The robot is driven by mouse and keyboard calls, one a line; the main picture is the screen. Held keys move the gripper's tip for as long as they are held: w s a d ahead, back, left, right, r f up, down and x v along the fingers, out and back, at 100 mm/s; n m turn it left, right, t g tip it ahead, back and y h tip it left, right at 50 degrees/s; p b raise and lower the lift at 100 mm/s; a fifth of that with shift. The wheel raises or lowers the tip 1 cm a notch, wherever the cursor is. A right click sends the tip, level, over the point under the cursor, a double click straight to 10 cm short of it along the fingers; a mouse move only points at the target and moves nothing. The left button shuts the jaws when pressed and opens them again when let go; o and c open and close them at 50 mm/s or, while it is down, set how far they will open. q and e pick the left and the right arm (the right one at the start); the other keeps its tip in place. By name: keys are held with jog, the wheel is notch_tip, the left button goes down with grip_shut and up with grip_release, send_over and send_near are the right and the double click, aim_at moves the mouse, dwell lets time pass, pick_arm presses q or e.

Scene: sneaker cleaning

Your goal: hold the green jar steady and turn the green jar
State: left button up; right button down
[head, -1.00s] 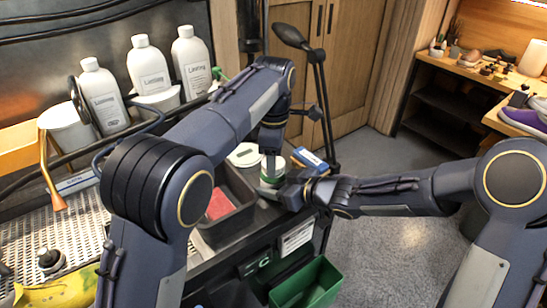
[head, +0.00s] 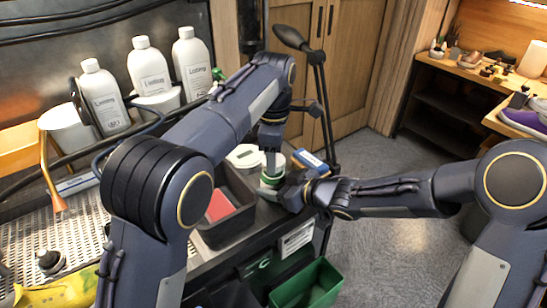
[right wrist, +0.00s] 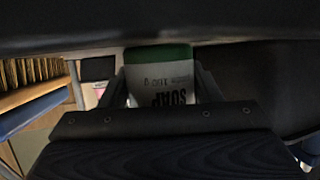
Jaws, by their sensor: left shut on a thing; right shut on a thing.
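The green jar (head: 270,181), a small white jar with green on it, is near the right end of the workbench. My left gripper (head: 271,166) comes down from above and is shut on the jar's top. My right gripper (head: 283,189) reaches in from the right and is shut on the jar's side, lower down. In the right wrist view the jar (right wrist: 160,88) sits between the fingers. The grippers hide much of the jar in the head view.
A dark tray (head: 234,225) with a red item lies just left of the jar. A round white-lidded container (head: 243,158) and a blue-and-white box (head: 310,161) are close behind. A green bin (head: 308,289) hangs below the bench edge. White bottles (head: 150,68) stand at the back left.

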pick_arm(q)
jog(key=shift+r, duration=0.6)
jog(key=shift+r, duration=2)
pick_arm(e)
jog(key=shift+c, duration=1.9)
grip_release()
jog(key=shift+d+r, duration=0.1)
